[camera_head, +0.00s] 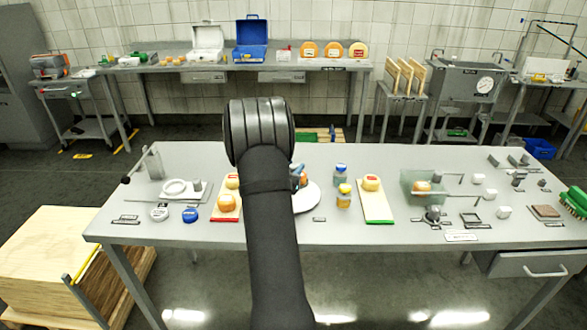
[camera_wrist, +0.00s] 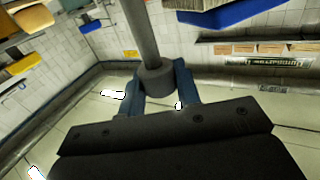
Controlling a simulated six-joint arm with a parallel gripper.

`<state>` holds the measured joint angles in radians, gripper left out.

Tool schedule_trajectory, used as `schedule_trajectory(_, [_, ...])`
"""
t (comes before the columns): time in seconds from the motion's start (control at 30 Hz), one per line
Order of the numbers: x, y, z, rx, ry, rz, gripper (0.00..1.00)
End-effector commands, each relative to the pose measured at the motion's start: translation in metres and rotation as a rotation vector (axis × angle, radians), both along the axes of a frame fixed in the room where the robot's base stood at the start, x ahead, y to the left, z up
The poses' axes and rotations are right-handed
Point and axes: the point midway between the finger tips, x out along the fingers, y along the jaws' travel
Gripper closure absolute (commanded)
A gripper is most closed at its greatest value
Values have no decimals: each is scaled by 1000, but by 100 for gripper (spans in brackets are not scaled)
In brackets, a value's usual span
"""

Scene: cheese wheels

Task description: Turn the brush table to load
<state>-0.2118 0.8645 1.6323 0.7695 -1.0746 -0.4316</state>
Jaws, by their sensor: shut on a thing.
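A white round plate (camera_head: 308,198), possibly the brush table, shows on the workbench to the right of my arm. My arm hides its left part, and its turned position cannot be told. In the wrist view my gripper (camera_wrist: 157,82) has its two blue fingers shut on a dark grey post (camera_wrist: 139,30) with a wider collar. I cannot tell whether this post belongs to the plate. In the head view my arm covers most of the gripper; only a bit of blue and orange shows just above the plate.
On the grey workbench (camera_head: 320,235), a red-edged board (camera_head: 224,216) with cheese is left of my arm. Blue-capped (camera_head: 341,174) and yellow-capped (camera_head: 344,196) jars and a green-edged board (camera_head: 377,208) stand right of the plate. A clear-walled fixture (camera_head: 409,188) is farther right.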

Motion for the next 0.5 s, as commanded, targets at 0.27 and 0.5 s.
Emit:
schedule_trajectory(0.27, [0,1,0,0,-1,-138,100])
schedule_trajectory(0.5, [1,1,0,0,-1,-258,100])
